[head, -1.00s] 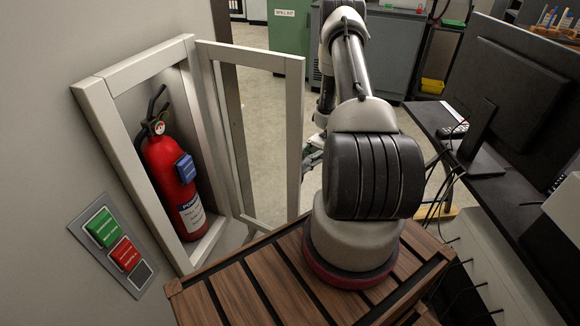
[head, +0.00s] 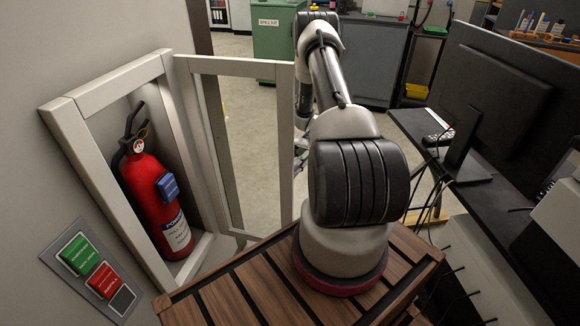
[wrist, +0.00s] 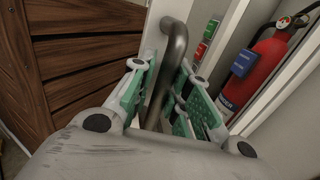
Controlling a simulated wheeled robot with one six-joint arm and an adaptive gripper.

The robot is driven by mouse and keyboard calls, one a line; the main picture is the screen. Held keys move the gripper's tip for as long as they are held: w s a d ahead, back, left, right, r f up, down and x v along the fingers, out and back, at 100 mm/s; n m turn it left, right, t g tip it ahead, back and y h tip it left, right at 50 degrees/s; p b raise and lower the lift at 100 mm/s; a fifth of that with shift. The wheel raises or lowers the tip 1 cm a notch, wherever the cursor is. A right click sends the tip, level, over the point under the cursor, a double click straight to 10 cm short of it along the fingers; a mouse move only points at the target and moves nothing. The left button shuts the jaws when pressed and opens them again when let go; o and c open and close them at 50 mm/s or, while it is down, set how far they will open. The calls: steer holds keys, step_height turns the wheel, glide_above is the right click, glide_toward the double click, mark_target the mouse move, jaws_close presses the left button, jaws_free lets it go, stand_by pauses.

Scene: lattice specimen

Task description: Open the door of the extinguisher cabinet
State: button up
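The extinguisher cabinet (head: 110,168) is a pale frame on the wall at the left of the head view, with a red fire extinguisher (head: 153,200) inside. Its framed door (head: 284,150) stands swung well out from the cabinet, hinged on the cabinet's far side. In the wrist view a grey bar handle (wrist: 168,60) runs between the green-padded fingers of my gripper (wrist: 165,95), which are closed in around it. Contact on both sides is partly hidden. In the head view the gripper is mostly hidden behind the door and my arm.
A wall panel (head: 57,250) with green and red buttons is beside the cabinet. A dark desk (head: 415,125) with a monitor (head: 500,85) stands at the right. A green cabinet (head: 275,45) is at the back. Open floor (head: 245,115) lies beyond the door.

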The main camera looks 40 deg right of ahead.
steer(key=shift+o, duration=1.2)
steer(key=shift+d, duration=0.1)
steer(key=v, duration=0.7)
steer(key=shift+d, duration=0.1)
